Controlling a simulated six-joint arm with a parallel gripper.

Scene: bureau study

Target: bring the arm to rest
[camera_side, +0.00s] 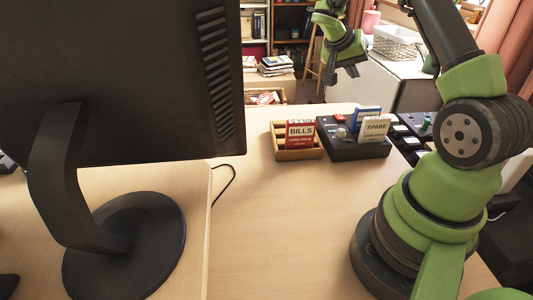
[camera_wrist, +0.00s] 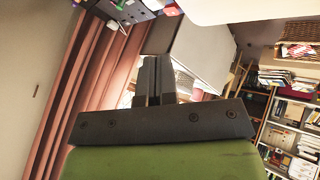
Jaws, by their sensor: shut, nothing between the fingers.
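My gripper (camera_side: 343,70) hangs in the air at the top of the side view, beyond the far edge of the desk and above the desk things. It holds nothing. In the wrist view its two dark fingers (camera_wrist: 157,62) stand together, shut, in front of the green wrist. My green and black arm rises at the right of the side view, and its upper part leaves the picture at the top.
On the desk (camera_side: 265,230) stand a wooden tray (camera_side: 298,155) with a red BILLS box (camera_side: 300,134), and a black unit (camera_side: 350,150) with a SPARE box (camera_side: 375,129) and a blue box (camera_side: 366,117). A monitor (camera_side: 110,80) fills the left. The desk's middle is clear.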

